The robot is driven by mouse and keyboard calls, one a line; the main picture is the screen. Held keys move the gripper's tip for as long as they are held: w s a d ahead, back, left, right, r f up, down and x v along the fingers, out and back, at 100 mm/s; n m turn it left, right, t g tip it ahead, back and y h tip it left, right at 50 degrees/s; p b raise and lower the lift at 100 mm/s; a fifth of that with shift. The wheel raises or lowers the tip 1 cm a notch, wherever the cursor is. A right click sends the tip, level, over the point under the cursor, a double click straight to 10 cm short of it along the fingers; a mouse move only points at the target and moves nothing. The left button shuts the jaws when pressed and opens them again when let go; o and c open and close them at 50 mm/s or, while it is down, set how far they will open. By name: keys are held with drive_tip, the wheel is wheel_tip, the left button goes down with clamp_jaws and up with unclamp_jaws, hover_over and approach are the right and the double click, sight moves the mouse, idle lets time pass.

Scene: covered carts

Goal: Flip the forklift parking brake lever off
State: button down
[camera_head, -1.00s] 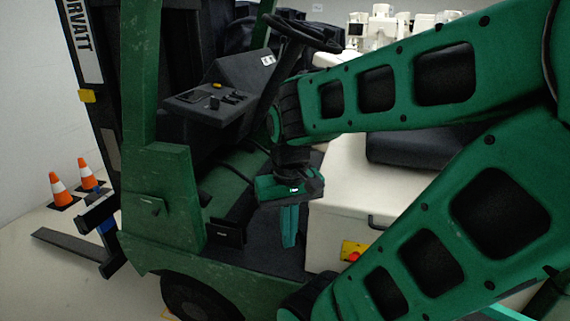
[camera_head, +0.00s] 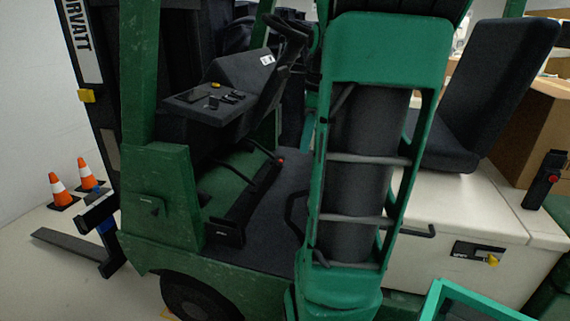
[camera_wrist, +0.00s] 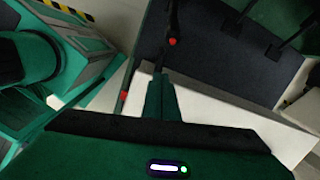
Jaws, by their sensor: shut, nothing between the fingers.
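The green forklift (camera_head: 165,185) stands at left in the head view. A black lever with a red tip (camera_head: 280,161) rises at an angle from beside its foot well. The wrist view shows a red-tipped black lever (camera_wrist: 172,41), probably the same one, just beyond my fingertips; I cannot tell whether they touch. My gripper (camera_wrist: 160,80) is shut and empty, its green fingers pointing toward the lever.
The dashboard (camera_head: 210,100) and partly hidden steering wheel (camera_head: 288,25) are above the foot well. The black seat (camera_head: 490,95) sits on a white base (camera_head: 460,220) at right. Orange cones (camera_head: 60,190) stand at far left beyond the forks (camera_head: 70,250).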

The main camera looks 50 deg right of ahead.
drive_tip(key=shift+d+r+m, duration=0.25)
drive_tip(key=shift+d+m, duration=0.25)
drive_tip(key=shift+d, duration=0.1)
wheel_tip(320, 180, down, 10)
drive_tip(key=w, duration=0.2)
drive_tip(key=w+a+r, duration=0.2)
drive_tip(key=shift+w, duration=0.35)
